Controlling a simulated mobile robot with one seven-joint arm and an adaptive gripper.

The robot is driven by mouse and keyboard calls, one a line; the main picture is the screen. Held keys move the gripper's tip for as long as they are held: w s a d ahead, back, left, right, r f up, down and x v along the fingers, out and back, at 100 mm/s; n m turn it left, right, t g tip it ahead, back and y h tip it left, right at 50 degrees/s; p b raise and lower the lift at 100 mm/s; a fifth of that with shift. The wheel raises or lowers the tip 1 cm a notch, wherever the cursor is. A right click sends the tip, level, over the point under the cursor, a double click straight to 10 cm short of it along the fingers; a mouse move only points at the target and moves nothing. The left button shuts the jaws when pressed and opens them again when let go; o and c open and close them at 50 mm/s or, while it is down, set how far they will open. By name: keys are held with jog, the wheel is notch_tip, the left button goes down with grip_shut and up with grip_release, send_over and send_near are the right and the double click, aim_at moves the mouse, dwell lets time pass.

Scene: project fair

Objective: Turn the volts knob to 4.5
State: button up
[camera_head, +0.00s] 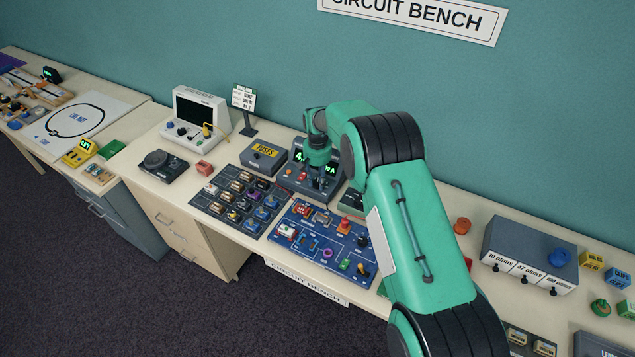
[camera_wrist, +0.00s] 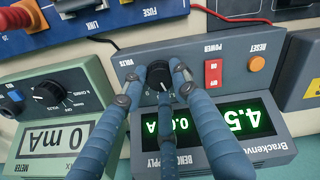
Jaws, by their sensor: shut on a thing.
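The grey bench power supply (camera_wrist: 235,85) appears upside down in the wrist view, and also on the bench in the head view (camera_head: 290,185). Its black volts knob (camera_wrist: 157,72) sits beside the word VOLTS. The green display (camera_wrist: 232,119) reads 4.5, with 0.0 A beside it. My gripper (camera_wrist: 154,86) has its blue fingers closed around the knob; they partly cover the knob's face and the display. In the head view my gripper (camera_head: 316,166) is over the supply, and my arm hides part of it.
A red power switch (camera_wrist: 213,73) and an orange reset button (camera_wrist: 257,63) are close to the knob. A green meter (camera_wrist: 60,115) reading 0 mA stands beside the supply. A blue circuit board (camera_head: 325,240) and a tray of parts (camera_head: 205,207) lie in front.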

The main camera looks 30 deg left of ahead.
aim_at(318, 182)
dwell(0.5)
jog(key=o, duration=1.1)
jog(key=shift+o, duration=0.2)
jog(key=shift+r, duration=0.15)
notch_tip(318, 182, up, 12)
